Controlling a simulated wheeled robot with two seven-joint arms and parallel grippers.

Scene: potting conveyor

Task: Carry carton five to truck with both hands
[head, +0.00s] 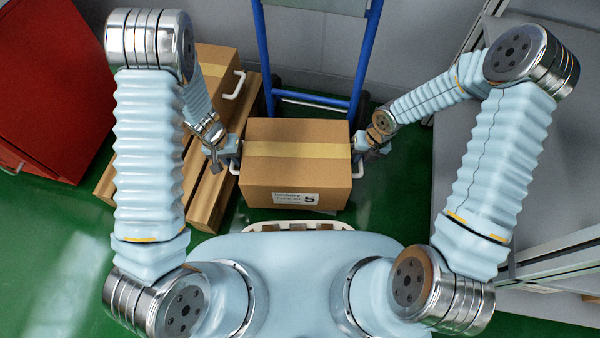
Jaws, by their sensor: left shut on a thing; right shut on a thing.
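Carton five (297,170) is a brown box with a yellow tape strip across its top and a white label with a 5 on its near side. It is held between my two arms, in front of my body. My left gripper (234,160) is shut on the handle at the carton's left side. My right gripper (358,157) is shut on the handle at its right side. The fingertips are small and partly hidden. A blue hand truck (264,62) stands upright just behind the carton, and the carton hides its lower front part.
Another carton (218,68) with a white handle stands on a wooden pallet (214,198) at the left. A red cabinet (45,85) is at the far left. A grey surface with a metal frame (560,245) is at the right.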

